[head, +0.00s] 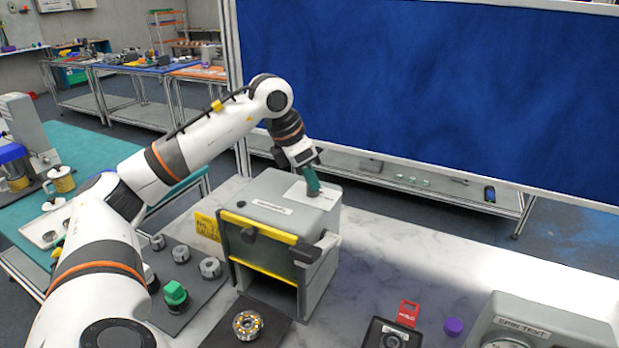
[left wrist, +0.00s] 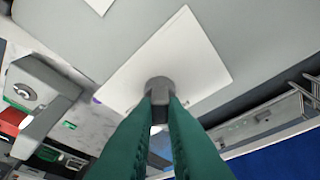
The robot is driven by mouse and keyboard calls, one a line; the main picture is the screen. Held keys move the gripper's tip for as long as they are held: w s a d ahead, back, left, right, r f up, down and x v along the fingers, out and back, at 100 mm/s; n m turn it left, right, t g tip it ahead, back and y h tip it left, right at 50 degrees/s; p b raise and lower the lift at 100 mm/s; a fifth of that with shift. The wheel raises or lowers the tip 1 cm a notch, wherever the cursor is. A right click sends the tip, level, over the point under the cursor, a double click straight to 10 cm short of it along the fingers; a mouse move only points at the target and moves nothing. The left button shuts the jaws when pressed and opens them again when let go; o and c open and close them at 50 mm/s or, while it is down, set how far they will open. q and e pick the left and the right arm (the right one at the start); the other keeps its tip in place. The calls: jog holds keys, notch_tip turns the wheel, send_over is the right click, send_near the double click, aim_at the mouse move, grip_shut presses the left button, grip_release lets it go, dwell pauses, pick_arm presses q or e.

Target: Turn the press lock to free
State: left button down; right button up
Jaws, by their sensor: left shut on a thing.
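The press (head: 322,225) is a grey box with yellow-edged bars across its front. It stands on the marble-patterned worktop. The press lock is a small grey knob (left wrist: 160,86) on a white plate on the press top; the white plate also shows in the head view (head: 301,195). My left gripper (head: 314,192) reaches down onto this plate from above. In the left wrist view its green fingers (left wrist: 160,104) are closed on the knob. The fingers hide part of the knob, and I cannot read any lock marking. My right gripper is not in view.
A dark mat with several metal nuts and a green part (head: 174,293) lies left of the press. A flanged part (head: 248,324) lies in front. A red tag (head: 408,313), a purple cap (head: 453,326) and a grey tester (head: 540,325) stand right. A blue panel (head: 430,90) rises behind.

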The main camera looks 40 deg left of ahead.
pick_arm(q)
jog(key=n+y, duration=0.1)
jog(key=n, duration=0.3)
jog(key=shift+d+r+n+y, duration=0.1)
jog(key=shift+r+n+y, duration=0.05)
jog(key=shift+n+y, duration=0.2)
jog(key=shift+d+n+y, duration=0.1)
jog(key=shift+n+y, duration=0.55)
jog(key=shift+n, duration=1.3)
jog(key=c, duration=1.5)
grip_release()
jog(key=p+v, duration=0.1)
jog(key=v, duration=1.1)
jog(key=shift+d, duration=0.1)
